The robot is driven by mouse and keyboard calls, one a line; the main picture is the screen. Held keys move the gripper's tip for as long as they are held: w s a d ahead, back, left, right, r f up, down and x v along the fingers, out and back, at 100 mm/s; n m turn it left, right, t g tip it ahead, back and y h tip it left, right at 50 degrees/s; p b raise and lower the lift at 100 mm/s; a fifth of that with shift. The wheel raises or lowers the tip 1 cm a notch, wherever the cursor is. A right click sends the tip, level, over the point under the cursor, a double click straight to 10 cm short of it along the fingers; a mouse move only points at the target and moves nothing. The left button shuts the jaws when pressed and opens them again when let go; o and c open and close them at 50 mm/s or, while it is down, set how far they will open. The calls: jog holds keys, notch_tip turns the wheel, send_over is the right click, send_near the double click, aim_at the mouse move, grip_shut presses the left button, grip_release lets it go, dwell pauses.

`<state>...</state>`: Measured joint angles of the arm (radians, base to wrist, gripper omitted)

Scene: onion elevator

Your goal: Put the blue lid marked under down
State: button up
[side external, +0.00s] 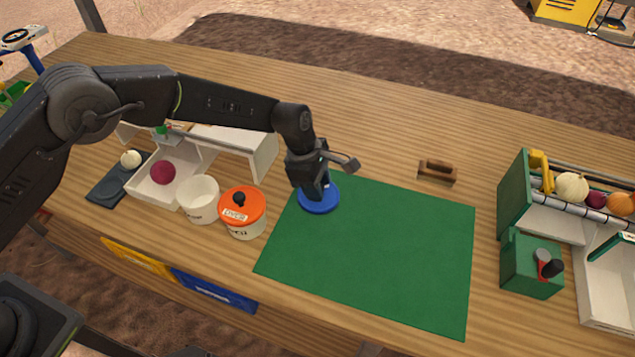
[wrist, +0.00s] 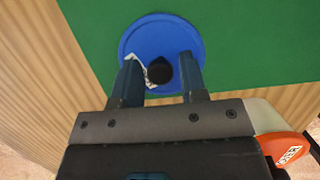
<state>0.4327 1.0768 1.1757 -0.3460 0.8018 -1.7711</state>
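The blue lid (side external: 319,203) is a round disc at the upper left corner of the green mat (side external: 380,250) and looks flat on it. In the wrist view the lid (wrist: 138,38) has a black knob (wrist: 159,71) and a white label, partly hidden by a finger, so its writing cannot be read. My gripper (side external: 318,190) is down at the lid. In the wrist view its two fingers (wrist: 161,72) stand on either side of the knob, with a small gap showing, so it looks open.
An orange-lidded pot (side external: 243,222) and an open white pot (side external: 199,203) stand left of the mat. A wooden-handled block (side external: 437,172) lies behind it. A green rack (side external: 514,205) with vegetables stands at the right. Most of the mat is clear.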

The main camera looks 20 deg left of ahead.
jog(key=shift+o, duration=0.8)
jog(key=shift+r, duration=0.25)
jog(key=v, duration=1.2)
